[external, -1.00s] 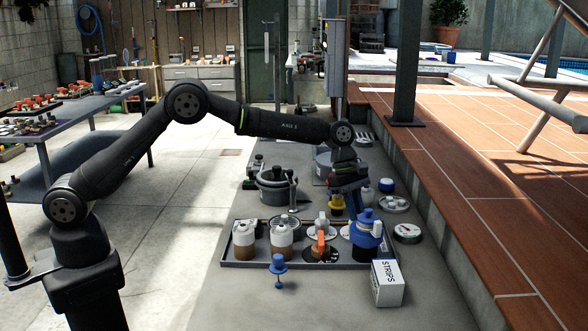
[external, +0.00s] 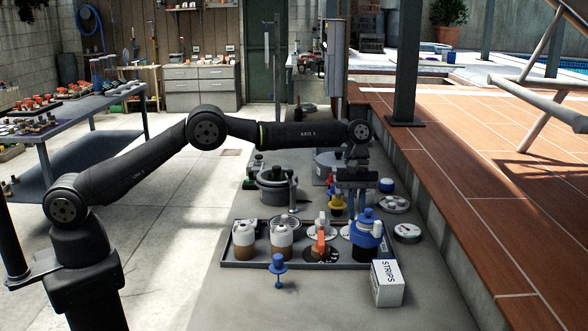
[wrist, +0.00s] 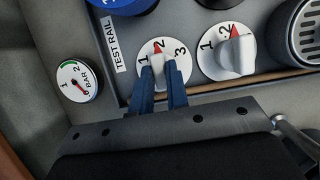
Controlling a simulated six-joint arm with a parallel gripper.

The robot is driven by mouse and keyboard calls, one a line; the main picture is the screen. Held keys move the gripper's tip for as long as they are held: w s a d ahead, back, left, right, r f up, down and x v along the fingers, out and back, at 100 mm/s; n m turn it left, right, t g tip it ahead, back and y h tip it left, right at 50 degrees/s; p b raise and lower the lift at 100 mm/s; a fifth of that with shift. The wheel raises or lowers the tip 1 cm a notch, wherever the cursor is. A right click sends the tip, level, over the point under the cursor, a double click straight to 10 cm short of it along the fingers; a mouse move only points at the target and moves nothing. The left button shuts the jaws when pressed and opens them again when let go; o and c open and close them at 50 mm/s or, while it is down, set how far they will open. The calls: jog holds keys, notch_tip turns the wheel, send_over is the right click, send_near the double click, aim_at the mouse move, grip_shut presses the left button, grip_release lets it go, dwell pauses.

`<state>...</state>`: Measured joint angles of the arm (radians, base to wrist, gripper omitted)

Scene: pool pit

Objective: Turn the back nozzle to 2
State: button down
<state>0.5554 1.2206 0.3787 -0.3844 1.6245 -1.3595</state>
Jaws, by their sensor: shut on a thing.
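The back nozzle appears to be the white knob (wrist: 158,63) on a round dial marked 1, 2, 3 (wrist: 183,62) in the wrist view. Its red pointer is at the 2. My gripper (wrist: 162,73) is shut on this knob, one blue finger on each side, hiding its lower part. In the external view my gripper (external: 352,205) reaches down behind the blue-topped fitting (external: 366,225), which hides most of the gripped knob.
A second dial (wrist: 205,67) with a white knob stands beside it, then a round grille (wrist: 305,30). A BAR gauge (wrist: 77,82) lies on the other side. The tray (external: 300,266) holds several fittings. A STRIPS box (external: 387,284) stands near its front right corner.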

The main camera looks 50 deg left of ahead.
jog(key=shift+s+f, duration=0.1)
jog(key=shift+f, duration=0.3)
jog(key=c, duration=1.4)
grip_release()
jog(key=shift+r, duration=0.15)
jog(key=shift+r, duration=0.25)
jog(key=v, duration=0.7)
jog(key=shift+f, duration=0.1)
